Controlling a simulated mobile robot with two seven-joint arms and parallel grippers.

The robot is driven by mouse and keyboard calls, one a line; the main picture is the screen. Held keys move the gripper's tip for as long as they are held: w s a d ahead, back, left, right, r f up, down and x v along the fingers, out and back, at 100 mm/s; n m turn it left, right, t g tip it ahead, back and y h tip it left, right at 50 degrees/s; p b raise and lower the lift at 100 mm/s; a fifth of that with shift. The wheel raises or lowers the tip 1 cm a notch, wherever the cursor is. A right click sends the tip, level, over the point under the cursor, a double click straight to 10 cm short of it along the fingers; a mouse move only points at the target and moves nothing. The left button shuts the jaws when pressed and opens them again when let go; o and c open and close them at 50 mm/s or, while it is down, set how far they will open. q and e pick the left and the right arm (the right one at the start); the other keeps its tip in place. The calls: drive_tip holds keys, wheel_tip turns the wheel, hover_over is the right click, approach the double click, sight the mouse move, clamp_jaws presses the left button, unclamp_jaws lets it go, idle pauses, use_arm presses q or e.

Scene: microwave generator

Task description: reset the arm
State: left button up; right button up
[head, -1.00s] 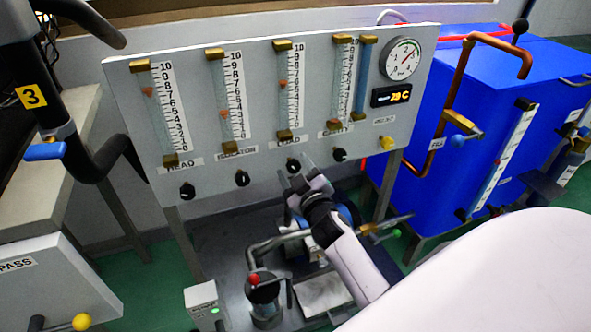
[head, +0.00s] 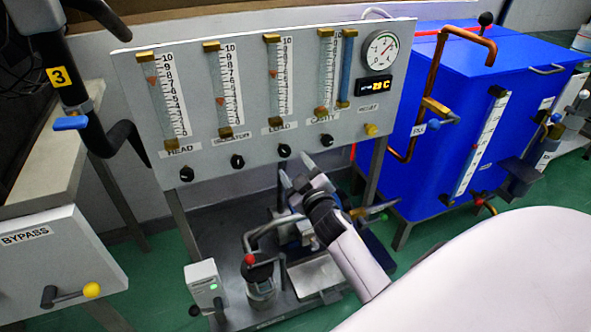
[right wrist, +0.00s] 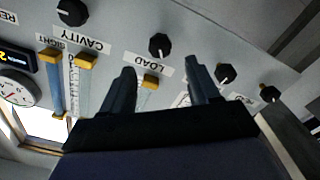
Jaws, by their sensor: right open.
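My right gripper (head: 294,172) is open and empty in the head view, in front of the lower edge of the grey flow-meter panel (head: 205,158). Its two fingers point up and to the left toward the panel, below the LOAD and CAVITY labels. In the right wrist view the open fingers (right wrist: 160,85) lie on either side of the LOAD label, with the LOAD knob (right wrist: 160,46) seen beyond them between the tips. Nothing is between the fingers. Whether they touch the panel cannot be told. My left gripper is not in view.
Below the panel stands a pump bench with a red-topped valve (head: 260,270) and a white switch box (head: 204,285). A blue tank (head: 450,110) with copper pipe (head: 408,130) stands right. A BYPASS box (head: 60,265) is at left. Green floor (head: 150,265) shows between them.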

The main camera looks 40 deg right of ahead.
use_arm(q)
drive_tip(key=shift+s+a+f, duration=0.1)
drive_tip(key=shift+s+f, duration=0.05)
use_arm(e)
drive_tip(key=shift+s, duration=0.1)
idle(0.3)
drive_tip(key=s+a+f+m+g+y, duration=0.1)
drive_tip(key=s+a+f+g+y, duration=0.3)
drive_tip(key=s+a, duration=0.6)
drive_tip(key=s+a+f+g+y, duration=0.25)
drive_tip(key=s+a+f, duration=0.4)
drive_tip(key=s, duration=0.65)
use_arm(q)
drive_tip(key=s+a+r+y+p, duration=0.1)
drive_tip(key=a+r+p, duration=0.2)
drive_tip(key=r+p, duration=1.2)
drive_tip(key=p, duration=0.6)
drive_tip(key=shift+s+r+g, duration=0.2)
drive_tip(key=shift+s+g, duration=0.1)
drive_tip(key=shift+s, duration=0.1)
use_arm(e)
wheel_tip(320, 180, up, 15)
drive_tip(key=s+d, duration=0.1)
drive_tip(key=s, duration=0.2)
drive_tip(key=shift+d+r+m+g, duration=0.15)
drive_tip(key=shift+r+m+g, duration=0.05)
drive_tip(key=shift+m+g, duration=0.2)
